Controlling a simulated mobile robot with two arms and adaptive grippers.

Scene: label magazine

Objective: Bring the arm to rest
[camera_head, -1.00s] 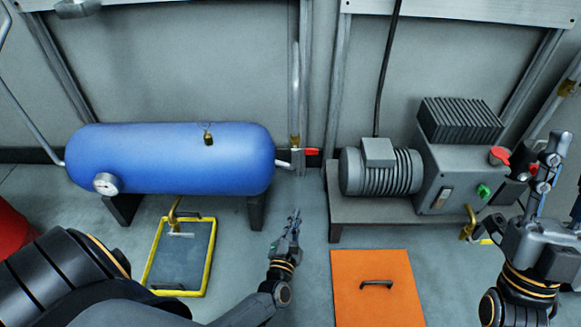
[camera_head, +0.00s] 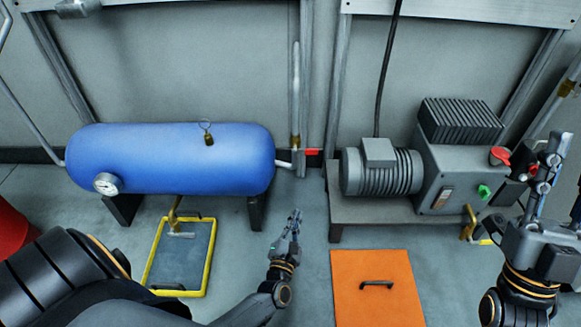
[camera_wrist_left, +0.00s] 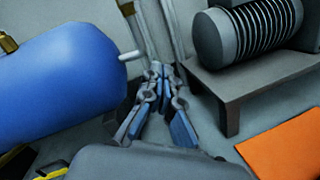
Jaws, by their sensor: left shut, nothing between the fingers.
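My left gripper (camera_head: 295,216) is shut and empty, low in the middle of the head view, between the blue tank and the orange panel. It touches neither of them. Its closed fingers also show in the left wrist view (camera_wrist_left: 160,78), with the tank to the left and the compressor's stand to the right. My right gripper (camera_head: 556,148) is at the right edge of the head view, pointing up in front of the pump unit. Whether its fingers are open or shut is unclear.
A blue tank (camera_head: 170,158) with a gauge stands at the left, above a yellow-rimmed tray (camera_head: 208,262). A grey motor and pump unit (camera_head: 440,180) sits on a low stand at the right. An orange panel (camera_head: 345,295) with a handle lies in front. Floor around the left gripper is clear.

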